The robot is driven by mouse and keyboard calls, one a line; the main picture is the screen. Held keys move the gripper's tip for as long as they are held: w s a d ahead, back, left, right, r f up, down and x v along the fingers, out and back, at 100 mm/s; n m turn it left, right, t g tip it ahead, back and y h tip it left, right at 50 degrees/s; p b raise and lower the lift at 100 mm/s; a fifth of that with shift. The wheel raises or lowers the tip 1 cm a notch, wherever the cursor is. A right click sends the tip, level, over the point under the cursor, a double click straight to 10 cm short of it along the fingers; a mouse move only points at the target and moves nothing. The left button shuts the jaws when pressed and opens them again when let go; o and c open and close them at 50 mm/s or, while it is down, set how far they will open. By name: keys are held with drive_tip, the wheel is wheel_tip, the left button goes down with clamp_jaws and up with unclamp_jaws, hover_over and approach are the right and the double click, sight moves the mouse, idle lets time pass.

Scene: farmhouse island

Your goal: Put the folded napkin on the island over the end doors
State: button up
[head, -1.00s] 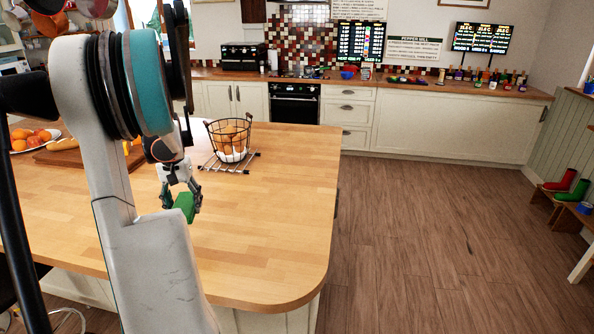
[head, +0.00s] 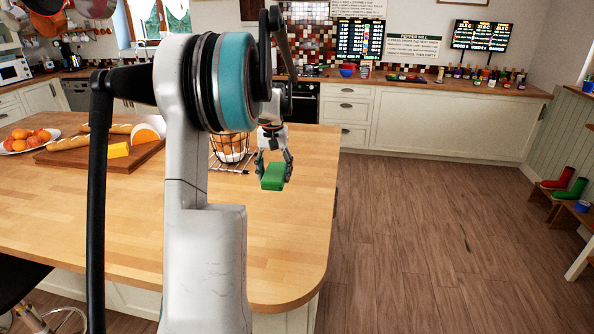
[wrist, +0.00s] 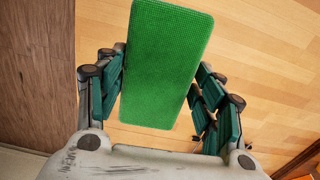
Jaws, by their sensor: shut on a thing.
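The green folded napkin (head: 273,177) is a small thick block held in my gripper (head: 272,165). In the wrist view the napkin (wrist: 166,65) lies between the two fingers and sticks out past them. My gripper (wrist: 165,95) is shut on it. In the head view it hangs above the right part of the wooden island (head: 285,245), and the gap to the top is hard to judge. The wrist view shows the island's edge and the darker floor to the left. The end doors are not clearly visible.
A board (head: 130,160) with bread and cheese and a fruit plate (head: 12,146) are at the island's far left. The island's front right is clear.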

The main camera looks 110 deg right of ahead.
drive_tip(key=r, duration=0.1)
hover_over(292, 224)
drive_tip(key=shift+m, duration=0.3)
wheel_tip(292, 224, down, 20)
drive_tip(key=b, duration=0.4)
drive_tip(key=o, duration=0.6)
drive_tip(key=shift+f, duration=0.1)
drive_tip(key=o, duration=0.4)
